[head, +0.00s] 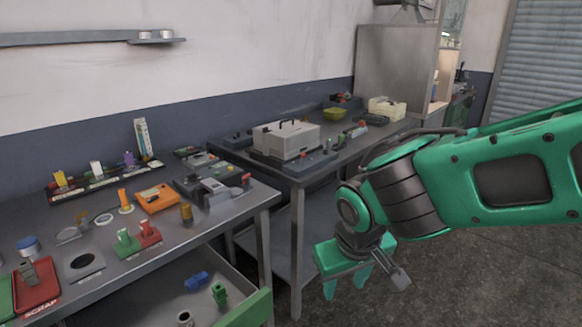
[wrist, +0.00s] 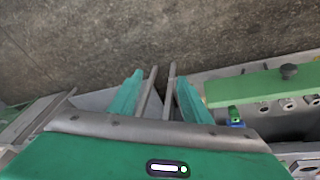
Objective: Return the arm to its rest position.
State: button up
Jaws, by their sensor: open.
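My arm reaches in from the right in the head view, green with dark joints. My gripper (head: 345,282) hangs fingers-down over the floor, right of the workbench (head: 150,262). It is open. In the wrist view its two green fingers (wrist: 158,88) stand apart with nothing between them. The floor shows beyond the tips. It touches no object that I can see.
A pan-like drawer with a green front (head: 248,310) juts from under the bench, holding a blue part (head: 197,279) and a green part (head: 220,294). A second table (head: 347,152) with a pale case (head: 286,139) stands behind. Floor (head: 480,270) at right is clear.

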jog(key=s+d+r+m+g+h, duration=0.1)
jog(key=s+d+m, duration=0.15)
jog(key=d, duration=0.75)
jog(key=s+d+r+m+g, duration=0.1)
jog(key=d+m, duration=0.2)
jog(key=d, duration=0.7)
jog(key=s+d+m+g+y, duration=0.1)
jog(key=s+d+m, duration=0.3)
jog(key=s+d, duration=0.6)
jog(key=shift+s+d+f+m, duration=0.2)
jog(key=shift+s+m, duration=0.15)
jog(key=shift+s, duration=0.5)
jog(key=shift+w+f+g, duration=0.25)
jog(key=shift+w+g, duration=0.05)
jog(key=shift+w, duration=0.35)
